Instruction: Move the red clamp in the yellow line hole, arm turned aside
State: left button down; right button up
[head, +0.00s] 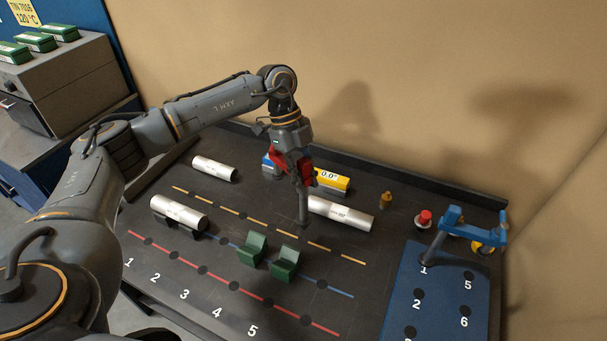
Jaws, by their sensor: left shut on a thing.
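My left gripper (291,150) points down over the back middle of the dark table and is shut on the red clamp (279,163). The clamp's grey post (303,205) hangs down upright, its lower end close to the yellow dashed line (318,245). I cannot tell whether the post is in a hole or just above one. The gripper and arm hide part of the clamp, so the direction of its arm is unclear. My right gripper is not in view.
White cylinders lie left (180,213), behind (214,168) and right (341,214) of the post. Green blocks (252,250) stand in front. A blue clamp (449,228) stands on the blue numbered board (440,290) at right.

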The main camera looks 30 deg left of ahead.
pick_arm(q)
jog(key=shift+a+n, duration=0.15)
jog(key=shift+n, duration=0.15)
jog(key=shift+w+f+b, duration=0.1)
jog(key=shift+f+b, duration=1.95)
jog(key=shift+f, duration=0.35)
jog(key=shift+p, duration=0.3)
jog(key=shift+f, duration=0.15)
